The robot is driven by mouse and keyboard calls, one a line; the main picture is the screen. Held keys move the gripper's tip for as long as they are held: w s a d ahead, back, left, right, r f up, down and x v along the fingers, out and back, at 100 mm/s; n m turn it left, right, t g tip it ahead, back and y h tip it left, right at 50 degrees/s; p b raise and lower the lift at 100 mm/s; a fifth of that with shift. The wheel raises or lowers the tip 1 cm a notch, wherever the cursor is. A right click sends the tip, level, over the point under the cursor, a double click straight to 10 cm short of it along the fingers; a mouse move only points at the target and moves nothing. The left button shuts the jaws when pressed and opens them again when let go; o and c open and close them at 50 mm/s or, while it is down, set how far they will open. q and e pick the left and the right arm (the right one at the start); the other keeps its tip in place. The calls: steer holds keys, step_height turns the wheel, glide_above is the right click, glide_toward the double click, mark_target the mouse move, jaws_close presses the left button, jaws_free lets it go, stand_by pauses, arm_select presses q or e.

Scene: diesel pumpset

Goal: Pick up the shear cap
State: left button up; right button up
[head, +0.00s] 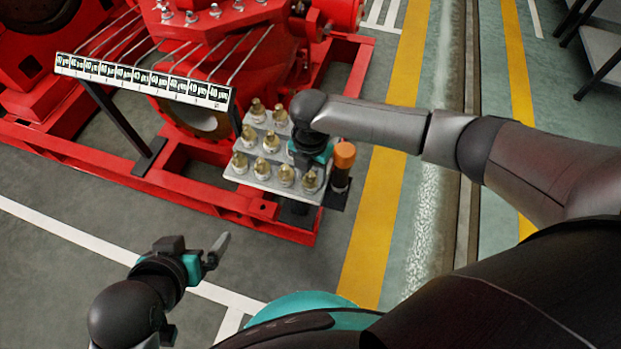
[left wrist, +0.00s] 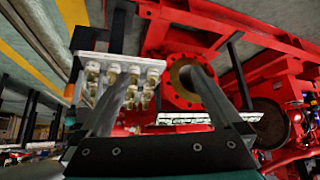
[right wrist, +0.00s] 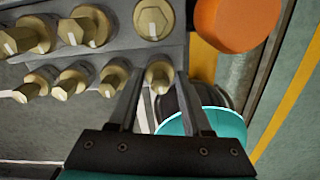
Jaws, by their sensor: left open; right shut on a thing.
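Several brass caps with pale hex tops stand in rows on a grey stepped rack (head: 232,172). They look alike, and I cannot tell which one the task names. My right gripper (right wrist: 160,82) is at the rack's near right side, its fingers closed around one brass cap (right wrist: 159,74) in the right wrist view. That cap still appears at rack level. In the head view my right wrist hides most of this grip. My left gripper (head: 217,251) is open and empty over the floor, left of and nearer than the rack. Its spread fingers show in the left wrist view (left wrist: 163,75).
A black post with an orange top (head: 344,156) stands close to the right of my right gripper. A red pumpset frame (head: 190,188) and a labelled white strip (head: 145,80) lie behind and left. The floor in front is clear.

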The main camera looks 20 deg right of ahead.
jaws_close()
arm_select(q)
steer(key=shift+s+a, duration=0.1)
steer(key=shift+s, duration=0.05)
arm_select(e)
steer(key=shift+r, duration=0.15)
steer(key=shift+r+p, duration=0.45)
steer(key=shift+r, duration=0.15)
steer(key=shift+r+p, duration=0.55)
steer(key=shift+r, duration=0.35)
step_height(320, 180, up, 7)
steer(key=p, duration=0.3)
steer(key=shift+p, duration=0.4)
step_height(320, 180, up, 8)
steer(key=p, duration=0.4)
glide_above(310, 174)
arm_select(q)
steer(key=s+a+f+g+y, duration=0.1)
steer(key=s+f, duration=0.3)
steer(key=f, duration=0.4)
steer(key=s+a+f+g, duration=0.3)
steer(key=f, duration=0.5)
steer(key=shift+s+a+f+g+y, duration=0.3)
steer(key=shift+s+a+g+y, duration=0.05)
steer(key=shift+a+g+y, duration=0.05)
arm_select(e)
steer(key=shift+r, duration=0.9)
